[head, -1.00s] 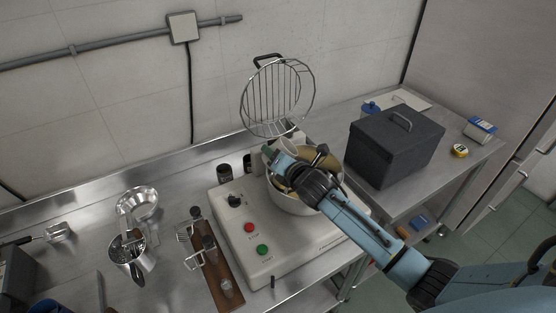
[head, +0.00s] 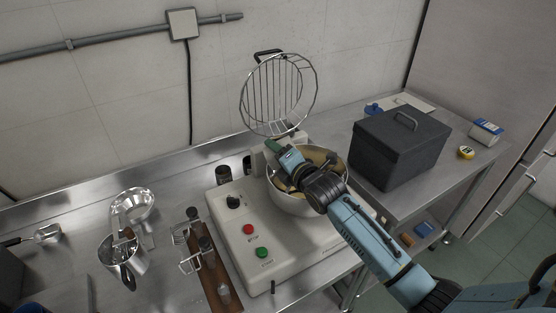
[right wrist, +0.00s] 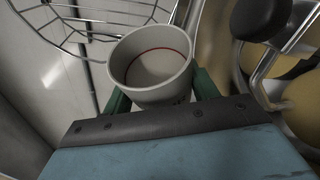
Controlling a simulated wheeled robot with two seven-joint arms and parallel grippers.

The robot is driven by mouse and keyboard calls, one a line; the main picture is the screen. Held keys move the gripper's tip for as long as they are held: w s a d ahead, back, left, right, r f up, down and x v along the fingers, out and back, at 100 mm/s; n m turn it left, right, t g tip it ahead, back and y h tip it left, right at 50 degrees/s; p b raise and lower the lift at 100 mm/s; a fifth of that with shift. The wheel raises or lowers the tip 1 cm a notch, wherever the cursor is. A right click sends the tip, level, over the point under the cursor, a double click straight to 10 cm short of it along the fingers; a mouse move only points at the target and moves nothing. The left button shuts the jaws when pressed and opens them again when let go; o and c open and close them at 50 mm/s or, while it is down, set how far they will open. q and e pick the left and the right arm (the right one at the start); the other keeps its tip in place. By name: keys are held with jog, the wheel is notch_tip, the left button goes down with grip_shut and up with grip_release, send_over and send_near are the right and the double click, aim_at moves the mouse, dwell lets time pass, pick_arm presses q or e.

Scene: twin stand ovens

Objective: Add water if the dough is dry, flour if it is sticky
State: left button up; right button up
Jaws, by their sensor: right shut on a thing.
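My right gripper (head: 273,147) is over the back left rim of the mixer bowl (head: 297,206). It is shut on a small pale cup (right wrist: 152,68) with a red line inside, held between its green fingers in the right wrist view. I look into the cup's open mouth; I cannot tell whether anything is in it. In the head view the cup is mostly hidden. Tan dough (head: 322,157) shows in the bowl, partly covered by my arm and a dark mixer part. Whether it is dry or sticky I cannot tell. My left gripper is not in view.
The wire guard (head: 278,95) stands raised behind the bowl. The mixer housing has a red button (head: 248,229) and a green button (head: 261,252). A metal jug (head: 124,262) and a wooden rack (head: 222,289) stand left. A dark lidded box (head: 398,150) stands right.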

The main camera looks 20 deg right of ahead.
aim_at(286, 138)
jog(key=shift+s+d+r+m+t+y+b, duration=0.1)
jog(key=shift+r+m+t+y+b, duration=0.15)
jog(key=shift+m+b, duration=0.5)
jog(key=shift+d+r+m+t+y+b, duration=0.15)
jog(key=shift+m+t+b, duration=0.1)
jog(key=shift+m+b, duration=0.45)
jog(key=m, duration=0.2)
jog(key=d+r+m+t+b, duration=0.1)
jog(key=shift+s+d+r+m+t, duration=0.1)
jog(key=shift+s+r+m+t, duration=0.05)
jog(key=shift+r+m+t, duration=0.2)
jog(key=shift+s+d+r+m+t+b, duration=0.1)
jog(key=shift+d+r+m+t+b, duration=0.15)
jog(key=shift+m, duration=0.55)
jog(key=shift+s+d+r+m+t+b, duration=0.1)
jog(key=shift+d+r+m+t+b, duration=0.2)
jog(key=shift+m, duration=0.5)
jog(key=shift+f, duration=0.1)
